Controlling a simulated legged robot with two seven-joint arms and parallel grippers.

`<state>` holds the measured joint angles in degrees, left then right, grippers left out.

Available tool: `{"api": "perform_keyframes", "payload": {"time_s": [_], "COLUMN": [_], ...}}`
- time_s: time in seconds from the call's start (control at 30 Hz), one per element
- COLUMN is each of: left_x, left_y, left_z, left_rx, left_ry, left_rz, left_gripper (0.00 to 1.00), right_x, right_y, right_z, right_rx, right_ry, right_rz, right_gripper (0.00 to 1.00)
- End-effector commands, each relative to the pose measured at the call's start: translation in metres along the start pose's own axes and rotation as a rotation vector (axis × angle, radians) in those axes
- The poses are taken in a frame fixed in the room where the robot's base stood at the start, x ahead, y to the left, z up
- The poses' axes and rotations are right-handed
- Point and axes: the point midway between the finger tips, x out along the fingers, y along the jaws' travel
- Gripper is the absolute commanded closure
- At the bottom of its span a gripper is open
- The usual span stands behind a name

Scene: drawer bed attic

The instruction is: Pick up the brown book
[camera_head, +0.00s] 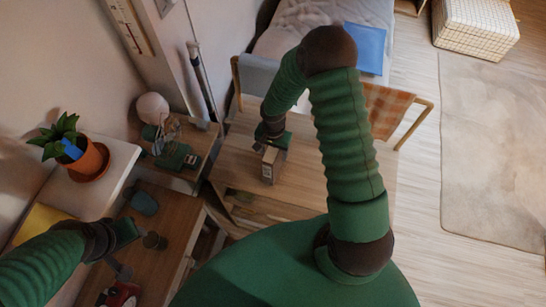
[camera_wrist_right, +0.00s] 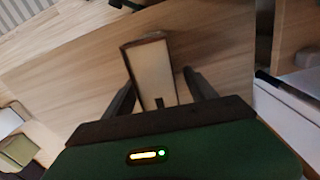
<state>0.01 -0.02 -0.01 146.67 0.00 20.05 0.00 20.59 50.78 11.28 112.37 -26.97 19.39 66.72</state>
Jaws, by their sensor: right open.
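The brown book (camera_head: 268,168) stands upright on the wooden desk (camera_head: 310,190) in the head view. In the right wrist view the book (camera_wrist_right: 151,68) shows its pale page edges between brown covers. My right gripper (camera_head: 270,138) is at the book's far end in the head view. In the right wrist view its dark open fingers (camera_wrist_right: 158,82) lie on either side of the book, with a visible gap at the right finger. Whether the left finger touches is unclear. My left gripper (camera_head: 122,250) is over the lower-left wooden surface, away from the book; its jaws are unclear.
A potted plant (camera_head: 88,160) stands on a white cabinet at left. A pink round lamp (camera_head: 152,108) and small items stand on a shelf left of the desk. The floor at right is open, with a rug (camera_head: 490,150).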

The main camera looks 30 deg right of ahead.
Motion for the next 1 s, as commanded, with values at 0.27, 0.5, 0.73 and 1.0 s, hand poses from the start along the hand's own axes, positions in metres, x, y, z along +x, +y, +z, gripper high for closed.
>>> {"api": "perform_keyframes", "payload": {"time_s": [0.27,0.5,0.73,1.0], "left_x": [0.0007,0.0006,0.0005,0.0003], "left_y": [0.0002,0.0001,0.0001,0.0002], "left_z": [0.0003,0.0003,0.0002,0.0001], "left_rx": [0.001,0.000,0.000,0.001], "left_ry": [-0.001,-0.001,0.000,0.000], "left_rz": [0.000,0.000,0.000,0.000], "left_gripper": [0.58,0.58,0.58,0.58], "right_x": [0.0008,0.0000,0.0001,-0.0006], "right_y": [-0.0004,-0.0011,-0.0006,-0.0007], "right_z": [0.0002,0.0015,0.0000,-0.0002], "right_rx": [0.001,0.000,0.000,0.000], "right_ry": [0.002,0.002,0.002,0.003], "right_rz": [0.000,0.000,-0.001,-0.002], "right_gripper": [0.45,0.76,1.00,1.00]}}
